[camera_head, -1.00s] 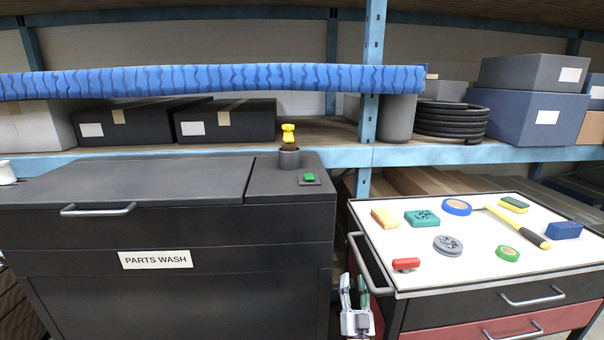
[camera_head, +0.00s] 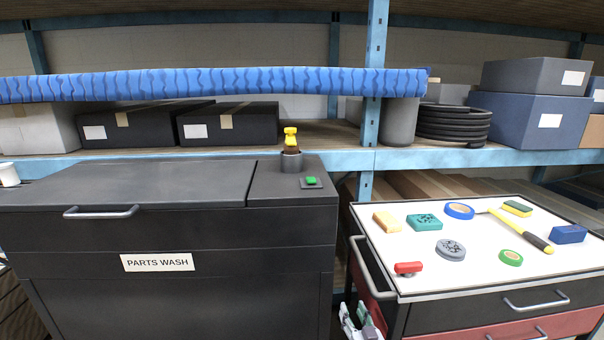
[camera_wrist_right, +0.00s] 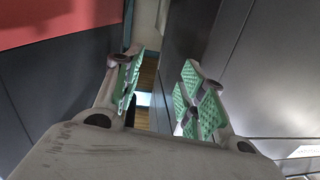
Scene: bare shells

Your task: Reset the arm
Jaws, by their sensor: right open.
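My right gripper (camera_head: 361,322) shows at the bottom edge of the head view, low in the gap between the parts washer (camera_head: 165,290) and the tool cart (camera_head: 372,268). In the right wrist view its two green-padded fingers (camera_wrist_right: 158,90) stand apart with nothing between them. Dark panels lie close on both sides of the fingers, and a red panel (camera_wrist_right: 60,20) shows at the upper left. My left gripper is in neither view.
The washer has a handle (camera_head: 101,212) and a green button (camera_head: 311,181). A blue shelf (camera_head: 450,155) runs behind.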

